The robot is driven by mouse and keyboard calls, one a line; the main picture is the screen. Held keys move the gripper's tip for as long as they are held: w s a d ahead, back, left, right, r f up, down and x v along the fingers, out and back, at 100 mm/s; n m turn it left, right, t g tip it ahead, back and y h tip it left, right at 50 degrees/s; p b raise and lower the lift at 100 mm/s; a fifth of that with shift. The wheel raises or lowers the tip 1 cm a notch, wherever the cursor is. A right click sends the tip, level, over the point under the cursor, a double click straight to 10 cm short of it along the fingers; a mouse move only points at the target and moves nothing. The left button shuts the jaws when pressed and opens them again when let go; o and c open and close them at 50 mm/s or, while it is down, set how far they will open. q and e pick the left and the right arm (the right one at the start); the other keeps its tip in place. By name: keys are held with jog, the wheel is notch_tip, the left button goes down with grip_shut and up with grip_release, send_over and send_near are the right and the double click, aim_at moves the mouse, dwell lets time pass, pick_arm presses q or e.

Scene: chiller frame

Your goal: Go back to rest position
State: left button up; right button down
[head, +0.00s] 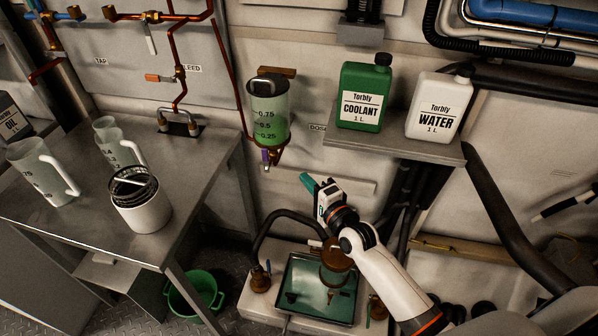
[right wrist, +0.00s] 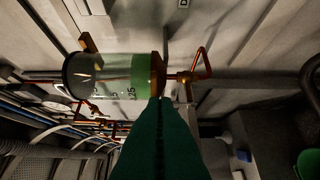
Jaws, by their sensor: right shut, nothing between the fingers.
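My right gripper (head: 308,184) is in the middle of the head view. Its green fingers are together with nothing between them, pointing up and left, a little right of and below the dosing cylinder (head: 268,112). The cylinder is clear with a dark top, hangs on the wall and holds green liquid. In the right wrist view my closed fingers (right wrist: 160,130) reach up toward the lower end of the cylinder (right wrist: 110,77); I cannot tell whether they touch it. My left gripper is not in view.
A green coolant bottle (head: 364,97) and a white water bottle (head: 438,106) stand on a wall shelf (head: 395,143). A metal table (head: 90,215) at left bears jugs and a white canister (head: 141,203). A tray (head: 318,290) lies below my right arm. A green bucket (head: 193,296) stands on the floor.

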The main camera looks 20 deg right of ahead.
jog(key=s+d+f+n+g+h, duration=0.1)
jog(key=s+f+n+g, duration=0.35)
jog(key=f, duration=0.75)
jog(key=s+f+n+g+h, duration=0.1)
jog(key=s+f+n, duration=0.1)
jog(key=s+f, duration=0.75)
jog(key=s+d+f+n+g, duration=0.1)
jog(key=s+f+n+g, duration=0.3)
jog(key=f, duration=1)
jog(key=s+f+n+g, duration=0.2)
jog(key=s+f, duration=0.2)
jog(key=s, duration=0.6)
jog(key=s+f+n+g+h, duration=0.1)
jog(key=s+f, duration=0.4)
jog(key=s, duration=0.5)
jog(key=s+f+n+g, duration=0.4)
jog(key=s, duration=0.6)
jog(key=shift+s+a+f+n, duration=0.2)
jog(key=shift+f+n, duration=0.15)
dwell(0.8)
